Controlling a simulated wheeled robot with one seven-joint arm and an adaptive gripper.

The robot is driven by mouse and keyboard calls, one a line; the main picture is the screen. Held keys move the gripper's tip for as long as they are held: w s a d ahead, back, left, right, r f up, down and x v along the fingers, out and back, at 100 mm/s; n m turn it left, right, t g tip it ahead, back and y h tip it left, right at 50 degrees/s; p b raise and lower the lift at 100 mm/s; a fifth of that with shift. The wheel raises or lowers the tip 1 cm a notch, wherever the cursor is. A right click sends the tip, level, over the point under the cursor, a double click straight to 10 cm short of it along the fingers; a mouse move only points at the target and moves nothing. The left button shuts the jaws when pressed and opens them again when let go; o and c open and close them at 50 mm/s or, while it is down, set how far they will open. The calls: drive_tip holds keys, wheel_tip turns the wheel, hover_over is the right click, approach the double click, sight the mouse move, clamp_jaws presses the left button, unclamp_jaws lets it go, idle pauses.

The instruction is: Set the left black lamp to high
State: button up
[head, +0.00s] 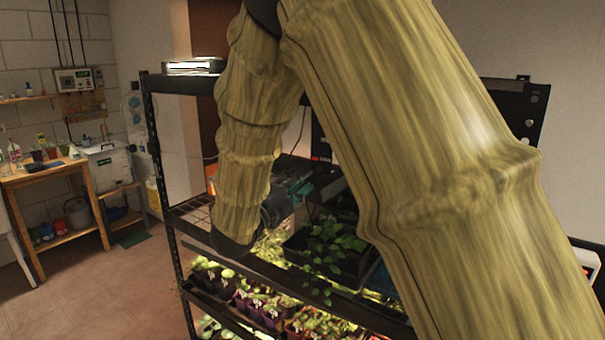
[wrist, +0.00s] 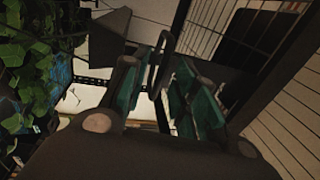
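I cannot make out with certainty which dark fixture is the left black lamp, and no high setting can be read. A black upright panel (head: 321,140) shows partly behind my arm in the head view. Another black panel (head: 520,108) with round pale knobs stands at the right. My gripper (head: 290,188) reaches into the rack above the shelf, partly hidden by my arm. In the wrist view my gripper (wrist: 158,98) has its teal fingers apart. A thin dark loop (wrist: 163,60) shows between or just beyond them; contact cannot be told. A dark box-like shape (wrist: 110,36) lies beyond, left.
The black metal rack (head: 160,160) holds leafy seedlings (head: 333,245) in a dark tray close to my gripper. Potted seedlings (head: 262,305) stand lower. A flat fixture (head: 194,67) lies on the rack's top left. Leaves (wrist: 30,70) fill the wrist view's left. Open floor (head: 100,290) is at left.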

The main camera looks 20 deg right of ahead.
drive_tip(key=shift+x, duration=1)
clamp_jaws()
